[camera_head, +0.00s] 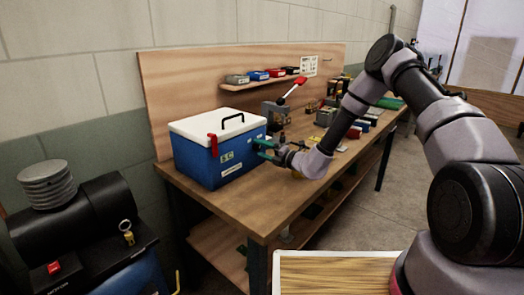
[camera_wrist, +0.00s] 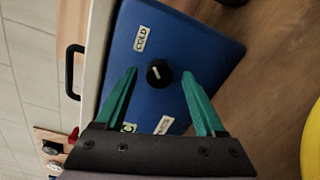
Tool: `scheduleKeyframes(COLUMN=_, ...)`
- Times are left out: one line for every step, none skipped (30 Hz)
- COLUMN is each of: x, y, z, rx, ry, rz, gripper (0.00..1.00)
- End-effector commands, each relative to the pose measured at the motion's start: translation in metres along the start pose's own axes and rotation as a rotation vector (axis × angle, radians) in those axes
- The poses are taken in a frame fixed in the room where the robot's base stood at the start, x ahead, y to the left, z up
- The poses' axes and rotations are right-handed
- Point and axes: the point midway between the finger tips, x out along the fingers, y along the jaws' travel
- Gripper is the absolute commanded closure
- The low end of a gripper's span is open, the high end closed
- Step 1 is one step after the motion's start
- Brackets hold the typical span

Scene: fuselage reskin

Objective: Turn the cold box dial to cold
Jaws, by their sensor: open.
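The blue cold box (camera_head: 200,165) with a white lid (camera_head: 217,125) stands on the near end of the wooden workbench. In the wrist view its blue side panel (camera_wrist: 180,35) carries a black round dial (camera_wrist: 158,73) with a light pointer line. A white label reading COLD (camera_wrist: 141,38) lies beyond the dial, and another white label (camera_wrist: 164,125) lies on the near side. My gripper (camera_wrist: 160,80) is open, with one green finger on each side of the dial and apart from it. In the head view my gripper (camera_head: 262,150) is at the box's right side, and the dial is hidden.
A press with a red lever (camera_head: 290,95) stands behind my gripper. Small bins line the shelf (camera_head: 262,82). The bench top (camera_head: 235,205) in front is clear.

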Motion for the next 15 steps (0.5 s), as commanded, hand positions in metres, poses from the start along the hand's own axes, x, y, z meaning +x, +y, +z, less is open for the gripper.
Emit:
scheduleKeyframes(x=0.000, y=0.000, z=0.000, rx=0.000, ry=0.000, rz=0.001, gripper=0.28)
scheduleKeyframes(x=-0.001, y=0.000, z=0.000, rx=0.000, ry=0.000, rz=0.001, gripper=0.28)
scheduleKeyframes(x=-0.003, y=0.000, z=0.000, rx=0.000, ry=-0.001, rz=0.000, gripper=0.28)
scheduleKeyframes(x=-0.005, y=0.000, z=0.001, rx=0.000, ry=-0.001, rz=0.000, gripper=0.28)
scheduleKeyframes(x=-0.008, y=0.000, z=0.001, rx=-0.001, ry=-0.001, rz=0.000, gripper=0.28)
scheduleKeyframes(x=-0.013, y=0.000, z=0.001, rx=-0.001, ry=-0.001, rz=0.000, gripper=0.28)
scheduleKeyframes(x=-0.018, y=0.000, z=0.001, rx=-0.001, ry=-0.001, rz=-0.001, gripper=0.28)
scheduleKeyframes(x=-0.024, y=0.000, z=0.001, rx=0.000, ry=-0.002, rz=-0.001, gripper=0.28)
scheduleKeyframes(x=-0.032, y=0.000, z=0.001, rx=0.002, ry=-0.002, rz=-0.001, gripper=0.28)
scheduleKeyframes(x=-0.038, y=0.000, z=0.001, rx=0.000, ry=-0.001, rz=-0.001, gripper=0.28)
scheduleKeyframes(x=-0.045, y=0.000, z=0.001, rx=0.001, ry=-0.002, rz=-0.002, gripper=0.28)
scheduleKeyframes(x=-0.053, y=-0.001, z=0.001, rx=0.002, ry=-0.002, rz=-0.002, gripper=0.28)
scheduleKeyframes(x=-0.059, y=-0.001, z=0.001, rx=0.002, ry=-0.001, rz=-0.002, gripper=0.28)
scheduleKeyframes(x=-0.066, y=-0.001, z=0.001, rx=0.001, ry=-0.003, rz=-0.003, gripper=0.28)
scheduleKeyframes(x=-0.073, y=-0.001, z=0.001, rx=0.001, ry=-0.001, rz=-0.002, gripper=0.28)
